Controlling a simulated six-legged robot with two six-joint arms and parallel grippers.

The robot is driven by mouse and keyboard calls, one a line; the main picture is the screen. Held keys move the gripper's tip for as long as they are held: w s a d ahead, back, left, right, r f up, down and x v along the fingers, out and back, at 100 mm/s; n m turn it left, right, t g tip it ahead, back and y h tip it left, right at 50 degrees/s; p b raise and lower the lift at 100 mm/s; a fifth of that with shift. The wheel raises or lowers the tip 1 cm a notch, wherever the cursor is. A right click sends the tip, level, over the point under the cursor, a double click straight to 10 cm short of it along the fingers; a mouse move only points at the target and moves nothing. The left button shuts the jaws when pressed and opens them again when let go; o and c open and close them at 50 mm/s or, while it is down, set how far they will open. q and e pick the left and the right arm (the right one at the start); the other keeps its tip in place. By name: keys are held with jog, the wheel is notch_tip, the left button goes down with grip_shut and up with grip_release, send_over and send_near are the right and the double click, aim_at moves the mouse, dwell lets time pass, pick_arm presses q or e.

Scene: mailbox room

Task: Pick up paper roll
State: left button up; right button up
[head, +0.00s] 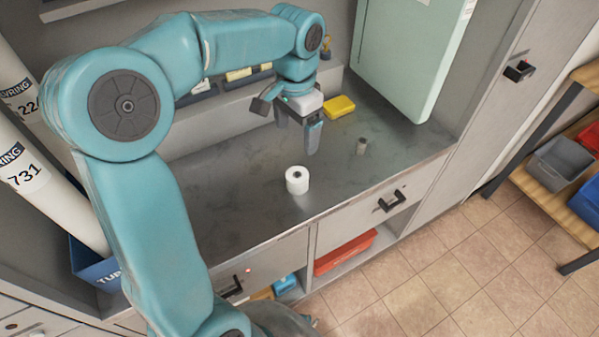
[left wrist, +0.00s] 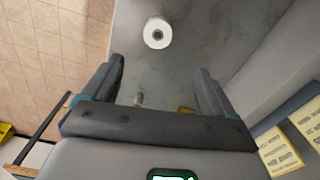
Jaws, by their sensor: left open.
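The white paper roll (head: 297,180) stands upright on the dark grey counter (head: 240,205), near its front edge. In the left wrist view the paper roll (left wrist: 157,33) shows from above, with its dark centre hole, beyond the fingertips and between their lines. My left gripper (head: 298,137) is open and empty above the counter, behind the roll and apart from it. Its two fingers also show spread in the left wrist view (left wrist: 160,75). My right gripper is not in view.
A small grey-brown cylinder (head: 361,146) and a yellow object (head: 339,106) are on the counter right of the gripper. A pale green cabinet (head: 405,50) stands at the back right. The drawer handle (head: 391,201) is below the counter edge. The counter around the roll is clear.

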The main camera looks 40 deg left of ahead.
aim_at(298, 175)
pick_arm(q)
jog(key=f, duration=0.7)
jog(key=f+b, duration=0.1)
jog(key=f, duration=0.2)
jog(key=shift+s+d+f, duration=0.1)
jog(key=shift+s+f, duration=0.1)
jog(key=shift+s, duration=0.15)
jog(key=f, duration=0.4)
jog(key=shift+w+d+f, duration=0.15)
jog(key=shift+w+f, duration=0.05)
jog(key=shift+f, duration=0.4)
jog(key=c, duration=1.2)
